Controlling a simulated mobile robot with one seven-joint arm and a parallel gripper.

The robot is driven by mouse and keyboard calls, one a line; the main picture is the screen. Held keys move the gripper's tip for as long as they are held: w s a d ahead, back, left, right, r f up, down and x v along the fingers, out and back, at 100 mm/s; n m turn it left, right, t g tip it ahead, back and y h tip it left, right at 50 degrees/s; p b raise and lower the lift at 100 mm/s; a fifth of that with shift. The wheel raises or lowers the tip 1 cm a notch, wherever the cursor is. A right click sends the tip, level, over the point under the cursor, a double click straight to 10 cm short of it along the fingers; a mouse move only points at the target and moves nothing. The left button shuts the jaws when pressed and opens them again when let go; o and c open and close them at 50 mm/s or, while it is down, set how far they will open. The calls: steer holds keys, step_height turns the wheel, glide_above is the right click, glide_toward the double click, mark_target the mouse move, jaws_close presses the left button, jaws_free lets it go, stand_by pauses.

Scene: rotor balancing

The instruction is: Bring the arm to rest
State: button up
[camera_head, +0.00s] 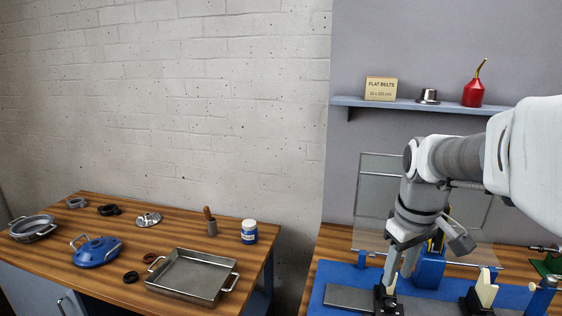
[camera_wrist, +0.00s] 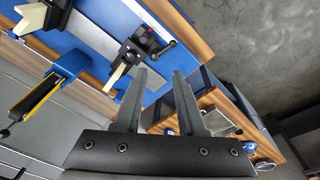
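My gripper (camera_head: 400,266) is at the right of the head view, pointing down over the left part of the blue balancing stand (camera_head: 318,291). In the wrist view my gripper (camera_wrist: 159,76) shows two grey fingers standing apart with nothing between them. It is open and empty. A black support with a pale block (camera_wrist: 120,75) is just left of the fingers in the wrist view; I cannot tell whether they touch. My arm comes in from the right edge of the head view and partly hides the stand.
A clear guard panel (camera_head: 378,185) stands behind my gripper. A shelf (camera_head: 450,106) with a red oil can (camera_head: 473,92) is above. The left wooden table (camera_head: 180,225) holds a metal tray (camera_head: 192,276), a blue housing (camera_head: 97,251) and a jar (camera_head: 249,231).

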steer(key=s+a+r+m+t, duration=0.1)
steer(key=s+a+m+t, duration=0.1)
steer(key=s+a, duration=0.2)
steer(key=s+a+m+t, duration=0.2)
steer(key=s+a, duration=0.2)
steer(key=s, duration=0.6)
steer(key=shift+r, duration=0.35)
